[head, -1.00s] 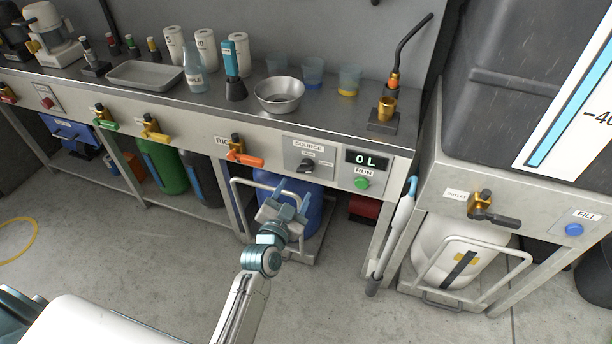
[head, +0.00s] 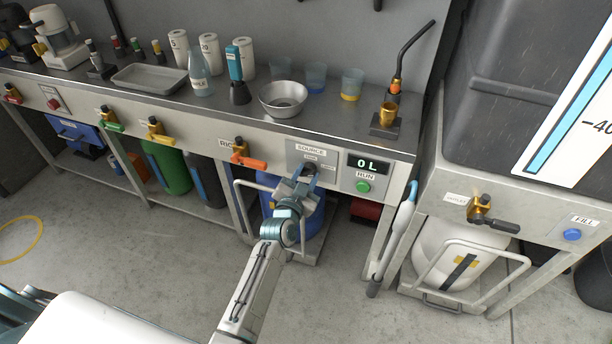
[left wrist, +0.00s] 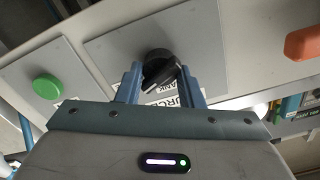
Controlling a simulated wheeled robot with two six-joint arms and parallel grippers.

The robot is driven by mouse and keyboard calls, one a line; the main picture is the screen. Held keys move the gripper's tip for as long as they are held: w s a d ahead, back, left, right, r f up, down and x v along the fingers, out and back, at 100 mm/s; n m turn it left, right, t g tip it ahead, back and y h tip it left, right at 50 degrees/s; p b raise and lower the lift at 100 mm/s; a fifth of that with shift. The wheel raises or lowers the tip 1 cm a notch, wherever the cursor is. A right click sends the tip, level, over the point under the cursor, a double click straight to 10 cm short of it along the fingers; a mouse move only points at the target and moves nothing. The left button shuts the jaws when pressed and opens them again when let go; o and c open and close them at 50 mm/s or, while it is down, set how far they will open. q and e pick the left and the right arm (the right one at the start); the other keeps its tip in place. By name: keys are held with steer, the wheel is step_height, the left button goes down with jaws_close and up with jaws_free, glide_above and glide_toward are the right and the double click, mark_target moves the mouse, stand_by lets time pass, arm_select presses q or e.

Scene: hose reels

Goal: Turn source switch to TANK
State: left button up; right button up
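The source switch is a black rotary knob (head: 311,168) on a grey panel (head: 331,182) under the SOURCE label (head: 310,150). In the left wrist view the knob (left wrist: 159,66) shows with its bar handle tilted, and part of a TANK label (left wrist: 158,88) shows beside it. My left gripper (head: 303,178) is at the panel, in front of the knob. In the left wrist view its two blue fingers (left wrist: 162,82) are apart, one on each side of the handle. I cannot tell whether they touch it. My right gripper is not in view.
Right of the switch are a display reading 0 L (head: 367,162) and a green RUN button (head: 363,186). An orange-handled valve (head: 247,160) is to the left. A metal bowl (head: 284,97) and a brass nozzle stand (head: 386,122) are on the bench above.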

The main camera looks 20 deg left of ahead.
arm_select(q)
steer(key=shift+c, duration=1.4)
steer(key=shift+n, duration=0.9)
steer(key=n, duration=0.4)
steer(key=shift+p, duration=0.35)
steer(key=n, duration=0.4)
steer(key=shift+a+n+p, duration=0.1)
steer(key=shift+n+p, duration=0.25)
steer(key=shift+n, duration=1.65)
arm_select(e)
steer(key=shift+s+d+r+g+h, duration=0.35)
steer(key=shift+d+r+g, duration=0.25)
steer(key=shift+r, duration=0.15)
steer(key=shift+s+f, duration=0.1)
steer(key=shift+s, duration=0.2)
